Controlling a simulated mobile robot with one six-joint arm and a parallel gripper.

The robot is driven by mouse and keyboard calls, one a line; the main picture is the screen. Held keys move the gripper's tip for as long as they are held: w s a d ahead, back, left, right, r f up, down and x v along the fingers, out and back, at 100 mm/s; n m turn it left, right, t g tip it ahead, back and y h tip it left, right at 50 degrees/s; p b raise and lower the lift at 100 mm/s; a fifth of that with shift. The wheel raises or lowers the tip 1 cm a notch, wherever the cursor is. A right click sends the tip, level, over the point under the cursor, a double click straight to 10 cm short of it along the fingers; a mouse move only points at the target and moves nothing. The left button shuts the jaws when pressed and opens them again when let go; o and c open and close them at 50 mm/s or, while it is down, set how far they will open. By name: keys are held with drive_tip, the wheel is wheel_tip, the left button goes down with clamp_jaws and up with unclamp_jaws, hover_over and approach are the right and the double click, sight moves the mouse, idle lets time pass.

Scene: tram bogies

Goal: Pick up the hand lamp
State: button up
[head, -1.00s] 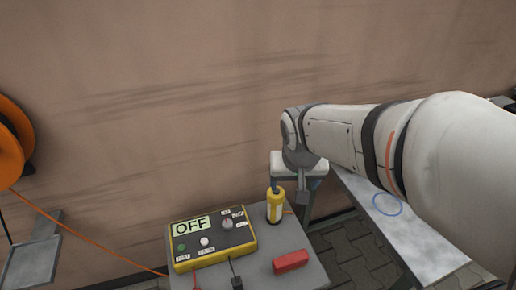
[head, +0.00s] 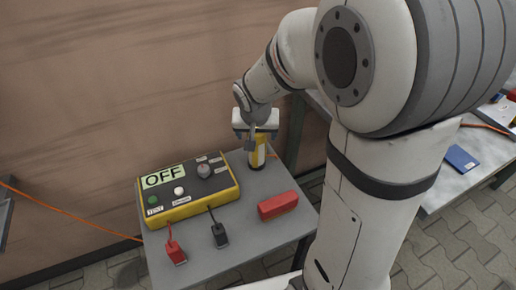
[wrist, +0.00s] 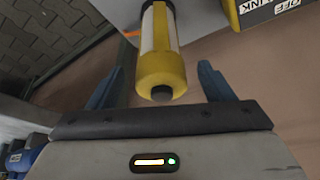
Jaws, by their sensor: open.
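The hand lamp (head: 257,154), a yellow cylinder with a pale middle band, stands upright at the back right of the small grey table (head: 262,188). In the wrist view the hand lamp (wrist: 161,50) shows its yellow end and dark tip, between the two blue fingers. My gripper (head: 253,143) is at the lamp's upper part, coming from behind and above in the head view. In the wrist view my gripper (wrist: 160,88) is open, with a gap on each side of the lamp. The gripper hides part of the lamp's top in the head view.
A yellow-edged test box (head: 188,188) reading OFF stands left of the lamp. A red block (head: 278,205), a red clip (head: 175,252) and a black clip (head: 220,235) lie in front. The wall is close behind; a bench (head: 480,160) stands right.

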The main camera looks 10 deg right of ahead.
sight(256, 160)
drive_tip(key=b+x, duration=0.1)
drive_tip(key=x, duration=0.3)
drive_tip(key=shift+w+f, duration=0.25)
drive_tip(key=shift+f, duration=0.1)
drive_tip(key=c, duration=1.2)
